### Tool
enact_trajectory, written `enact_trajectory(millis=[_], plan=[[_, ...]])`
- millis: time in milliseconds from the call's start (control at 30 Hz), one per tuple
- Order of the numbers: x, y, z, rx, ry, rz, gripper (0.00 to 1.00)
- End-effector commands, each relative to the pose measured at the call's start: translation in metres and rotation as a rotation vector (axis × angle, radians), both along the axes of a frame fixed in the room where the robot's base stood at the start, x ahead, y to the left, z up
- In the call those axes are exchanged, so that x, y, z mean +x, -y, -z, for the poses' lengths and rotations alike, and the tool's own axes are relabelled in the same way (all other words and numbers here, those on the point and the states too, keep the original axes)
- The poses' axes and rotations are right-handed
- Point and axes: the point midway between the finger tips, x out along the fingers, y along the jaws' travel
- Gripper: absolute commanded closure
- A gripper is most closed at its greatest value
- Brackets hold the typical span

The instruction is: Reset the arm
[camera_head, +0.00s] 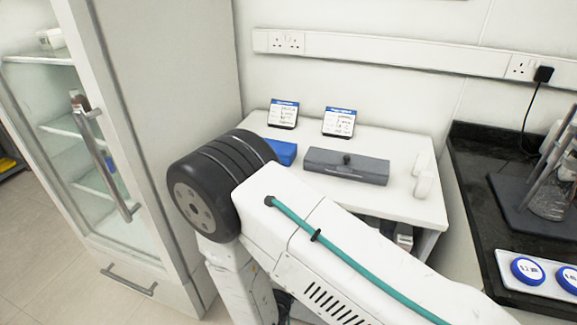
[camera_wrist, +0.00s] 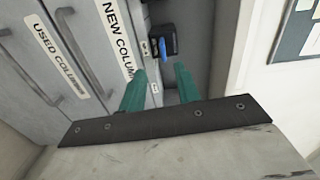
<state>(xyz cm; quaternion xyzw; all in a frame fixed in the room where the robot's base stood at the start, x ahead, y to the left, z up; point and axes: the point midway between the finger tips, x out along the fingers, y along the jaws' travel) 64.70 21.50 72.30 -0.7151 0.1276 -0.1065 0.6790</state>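My arm crosses the lower middle of the head view, with a white link, a black joint and a green hose; my gripper is hidden there. In the wrist view my gripper (camera_wrist: 158,88) shows two green fingers spread apart with nothing between them. Beyond the fingers are grey drawers, one labelled "USED COLUMNS" (camera_wrist: 58,58) and one labelled "NEW COLUMNS" (camera_wrist: 118,38). The fingers do not visibly touch anything.
A white table (camera_head: 408,205) bears a grey lidded box (camera_head: 346,167), a blue box (camera_head: 283,152) and two small sign cards. A glass-door fridge (camera_head: 105,150) stands at left. A black counter (camera_head: 470,165) with blue-capped bottles (camera_head: 527,271) is at right.

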Motion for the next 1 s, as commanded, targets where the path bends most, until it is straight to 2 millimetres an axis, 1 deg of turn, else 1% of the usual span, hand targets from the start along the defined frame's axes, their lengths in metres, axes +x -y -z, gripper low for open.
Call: enact_trajectory(millis=[67, 167, 200, 233, 300, 367, 400, 467, 533, 567, 600, 667, 700, 767, 800, 867, 900, 967, 1000], plan=[[-0.001, -0.001, 0.02, -0.046, -0.118, -0.009, 0.68], [-0.012, -0.005, 0.062, -0.137, -0.37, -0.079, 0.68], [-0.019, -0.01, 0.077, -0.176, -0.484, -0.126, 0.68], [-0.024, -0.016, 0.085, -0.201, -0.565, -0.168, 0.68], [-0.034, -0.031, 0.094, -0.25, -0.746, -0.276, 0.68], [-0.042, -0.042, 0.093, -0.287, -0.882, -0.38, 0.68], [-0.047, -0.05, 0.089, -0.312, -0.965, -0.457, 0.68], [-0.055, -0.059, 0.076, -0.348, -1.076, -0.579, 0.68], [-0.063, -0.066, 0.054, -0.392, -1.18, -0.729, 0.68], [-0.066, -0.067, 0.044, -0.41, -1.217, -0.79, 0.68], [-0.071, -0.068, 0.028, -0.436, -1.259, -0.872, 0.68], [-0.077, -0.066, 0.004, -0.475, -1.31, -0.989, 0.68], [-0.082, -0.063, -0.013, -0.502, -1.336, -1.065, 0.68], [-0.087, -0.055, -0.039, -0.544, -1.366, -1.172, 0.68], [-0.091, -0.048, -0.056, -0.572, -1.382, -1.239, 0.68], [-0.097, -0.036, -0.082, -0.618, -1.398, -1.334, 0.68], [-0.102, -0.026, -0.1, -0.647, -1.409, -1.392, 0.68], [-0.108, -0.01, -0.125, -0.692, -1.416, -1.472, 0.68], [-0.112, 0.002, -0.142, -0.722, -1.421, -1.52, 0.68]])
